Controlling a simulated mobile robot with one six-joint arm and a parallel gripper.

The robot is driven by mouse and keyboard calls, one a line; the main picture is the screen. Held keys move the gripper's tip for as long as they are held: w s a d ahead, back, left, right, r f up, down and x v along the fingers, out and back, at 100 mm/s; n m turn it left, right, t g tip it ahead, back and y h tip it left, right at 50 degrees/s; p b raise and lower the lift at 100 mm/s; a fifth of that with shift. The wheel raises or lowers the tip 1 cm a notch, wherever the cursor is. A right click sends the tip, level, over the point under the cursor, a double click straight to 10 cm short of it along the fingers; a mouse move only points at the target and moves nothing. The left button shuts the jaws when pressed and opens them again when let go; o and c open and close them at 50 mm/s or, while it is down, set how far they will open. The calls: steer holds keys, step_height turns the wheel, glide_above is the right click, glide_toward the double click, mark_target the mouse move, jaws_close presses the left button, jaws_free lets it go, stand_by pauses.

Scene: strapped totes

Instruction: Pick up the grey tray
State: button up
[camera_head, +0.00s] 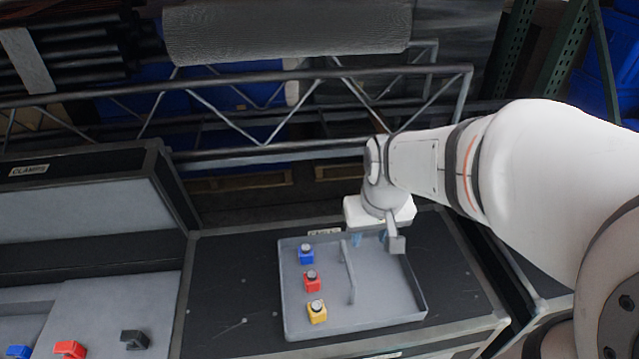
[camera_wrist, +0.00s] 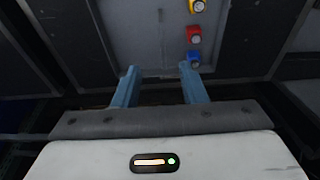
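The grey tray (camera_head: 385,302) lies flat on a black case, with a low upright divider (camera_head: 349,273) near its middle. On its left side stand a blue block (camera_head: 306,254), a red block (camera_head: 312,281) and a yellow block (camera_head: 317,312), each with a round grey top. My gripper (camera_head: 371,239) is over the tray's back edge. In the wrist view my gripper (camera_wrist: 157,72) shows two blue fingers wide apart with nothing held between them. The tray (camera_wrist: 135,35) shows just beyond them. I cannot tell whether the fingers touch its back wall.
The black case top (camera_head: 225,285) is clear left of the tray. An open case (camera_head: 90,235) labelled CLAMPS stands at the left, with blue, red (camera_head: 70,348) and black pieces in it. A metal rail (camera_head: 240,78) runs behind the cases.

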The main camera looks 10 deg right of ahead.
steer(key=b, duration=0.5)
glide_above(348, 261)
steer(key=s, duration=0.2)
steer(key=shift+g, duration=0.4)
steer(key=f, duration=1.6)
steer(key=shift+d+f, duration=0.3)
steer(key=shift+f, duration=0.05)
steer(key=f, duration=0.2)
steer(key=w+f, duration=0.1)
steer(key=f, duration=0.2)
steer(key=w+f+b, duration=0.1)
steer(key=f, duration=0.2)
steer(key=shift+a+f, duration=0.2)
steer(key=shift+a, duration=0.15)
jaws_close()
